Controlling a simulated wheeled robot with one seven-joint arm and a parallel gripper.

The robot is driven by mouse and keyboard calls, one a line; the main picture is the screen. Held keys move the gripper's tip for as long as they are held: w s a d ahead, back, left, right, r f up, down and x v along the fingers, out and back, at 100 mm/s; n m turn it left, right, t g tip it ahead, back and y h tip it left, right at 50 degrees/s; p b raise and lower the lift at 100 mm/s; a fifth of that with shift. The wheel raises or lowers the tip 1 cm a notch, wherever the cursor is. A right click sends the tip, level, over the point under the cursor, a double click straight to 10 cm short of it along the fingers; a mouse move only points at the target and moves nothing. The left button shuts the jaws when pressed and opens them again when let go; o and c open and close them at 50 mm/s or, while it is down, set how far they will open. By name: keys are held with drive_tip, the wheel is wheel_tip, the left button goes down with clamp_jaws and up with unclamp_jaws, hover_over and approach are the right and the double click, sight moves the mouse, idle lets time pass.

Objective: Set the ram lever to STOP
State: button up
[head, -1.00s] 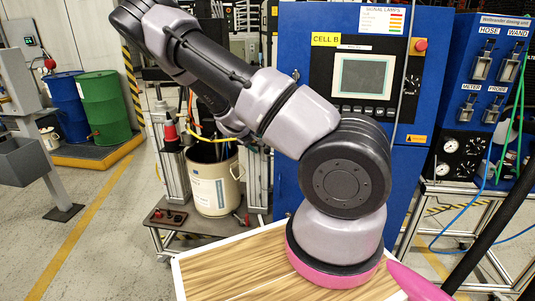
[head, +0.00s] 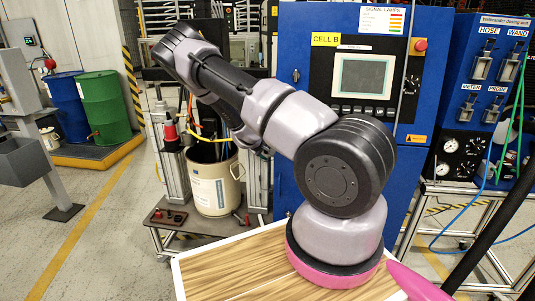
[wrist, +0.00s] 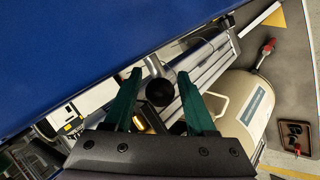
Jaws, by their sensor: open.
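My gripper (wrist: 160,76) is open in the wrist view, with two green fingers spread apart. A dark ball knob (wrist: 159,92) shows between the fingers, with neither finger clearly touching it. It looks like the end of a lever, but its shaft and any STOP marking are not readable, so I cannot confirm it is the ram lever. A small lit amber part (wrist: 143,118) shows just below it. In the head view my arm hides the gripper and the knob.
The cream drum (head: 213,185) stands on a wheeled cart (head: 170,222) left of my arm; the drum also shows in the wrist view (wrist: 240,112). A blue cabinet (head: 287,185) stands close behind my arm. A wooden-topped table (head: 232,268) is in front.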

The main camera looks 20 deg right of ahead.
clamp_jaws()
idle(1.4)
